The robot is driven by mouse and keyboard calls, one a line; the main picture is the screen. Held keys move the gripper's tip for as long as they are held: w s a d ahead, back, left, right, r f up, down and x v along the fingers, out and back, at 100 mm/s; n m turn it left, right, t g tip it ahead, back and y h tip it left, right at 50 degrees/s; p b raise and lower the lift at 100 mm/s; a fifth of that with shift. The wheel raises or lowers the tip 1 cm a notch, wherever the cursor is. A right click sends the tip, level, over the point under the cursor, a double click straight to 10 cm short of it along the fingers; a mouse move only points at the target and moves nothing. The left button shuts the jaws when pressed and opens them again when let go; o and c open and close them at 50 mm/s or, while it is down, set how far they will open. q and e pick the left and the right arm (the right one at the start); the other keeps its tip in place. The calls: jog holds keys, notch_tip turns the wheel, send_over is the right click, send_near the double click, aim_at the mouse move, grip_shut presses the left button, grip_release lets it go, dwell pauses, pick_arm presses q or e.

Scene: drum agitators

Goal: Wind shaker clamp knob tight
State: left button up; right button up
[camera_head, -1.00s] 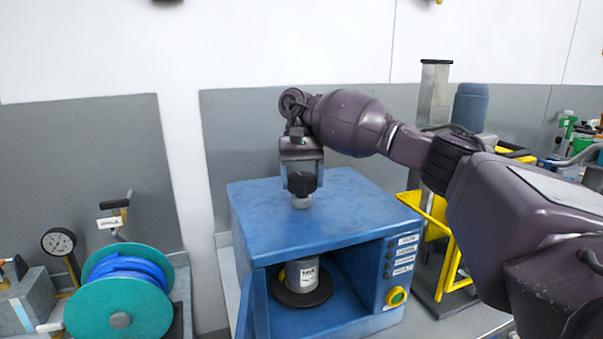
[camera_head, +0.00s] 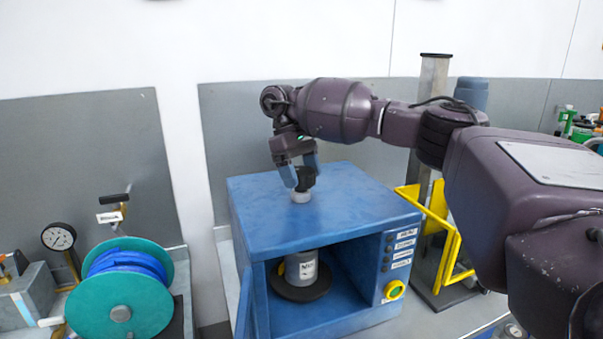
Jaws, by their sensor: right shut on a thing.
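The blue shaker cabinet (camera_head: 345,205) stands on the bench with its front open. The black clamp knob (camera_head: 305,179) sits on a short light-coloured collar (camera_head: 300,196) on the cabinet top. My right gripper (camera_head: 304,183) points down and is shut on the knob, its fingers on either side, partly hiding it. The gripper is turned at an angle. Inside the cabinet a grey can (camera_head: 301,267) with a white label stands upright on a dark round plate (camera_head: 300,289). The can's top is hidden by the cabinet roof. My left gripper is not in view.
A teal reel with blue hose (camera_head: 122,290) and a pressure gauge (camera_head: 58,237) stand at the left. A yellow frame (camera_head: 446,240) and a grey post (camera_head: 433,100) stand right of the cabinet, below and behind my right arm.

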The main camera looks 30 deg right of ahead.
jog(key=shift+r, duration=0.1)
dwell(0.4)
jog(key=o, duration=0.9)
jog(key=shift+a, duration=0.1)
